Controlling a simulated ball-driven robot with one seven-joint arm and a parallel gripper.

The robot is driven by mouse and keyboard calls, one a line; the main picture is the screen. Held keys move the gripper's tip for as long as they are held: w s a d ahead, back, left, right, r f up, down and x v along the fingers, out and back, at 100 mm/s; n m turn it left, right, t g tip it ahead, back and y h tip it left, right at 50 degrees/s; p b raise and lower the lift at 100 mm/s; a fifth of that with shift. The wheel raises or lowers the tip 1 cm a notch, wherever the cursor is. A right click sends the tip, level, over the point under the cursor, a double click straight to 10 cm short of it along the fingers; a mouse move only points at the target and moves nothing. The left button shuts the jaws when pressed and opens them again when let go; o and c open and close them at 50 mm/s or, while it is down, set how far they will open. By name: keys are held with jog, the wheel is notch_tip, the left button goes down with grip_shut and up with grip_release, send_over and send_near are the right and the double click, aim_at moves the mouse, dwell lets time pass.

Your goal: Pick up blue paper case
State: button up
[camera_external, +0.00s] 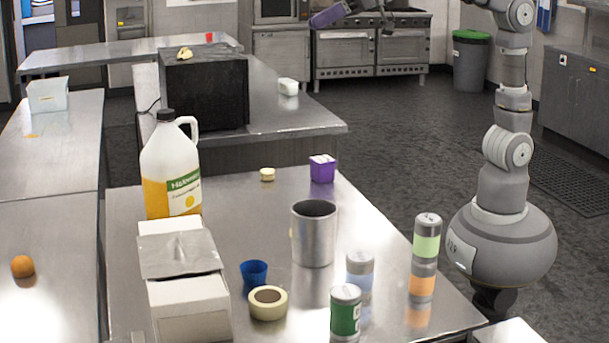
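The blue paper case (253,275) is a small, dark blue fluted cup. It stands upright on the steel table (235,208) in the external view, just behind a cream roll of tape. The fingertips are not clear.
Around the case are a tape roll (268,303), a white box (187,288), a metal canister (313,234) and several cans, including a green one (345,312). A large jug (170,170) and a purple box (322,168) stand farther back.

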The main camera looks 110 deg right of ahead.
jog(key=w+a+f+m+g+p, duration=0.1)
jog(key=w+f+g, duration=0.1)
jog(key=w+f, duration=0.5)
jog(key=w+a+f+m+g, duration=0.15)
jog(key=w+f, duration=0.25)
jog(key=f, duration=0.7)
jog(key=m+g+p, duration=0.2)
jog(key=g, duration=0.1)
send_over(259, 266)
jog(key=s, duration=0.3)
notch_tip(259, 266, down, 16)
jog(key=shift+m+g+h, duration=0.35)
jog(key=shift+g+h, duration=0.15)
jog(key=shift+g, duration=0.05)
jog(key=w+f, duration=0.1)
jog(key=f, duration=0.5)
jog(key=w+f+b, duration=0.1)
jog(key=f, duration=0.5)
jog(key=w+f+b, duration=0.1)
jog(key=f, duration=0.4)
jog(key=shift+f, duration=0.4)
grip_shut()
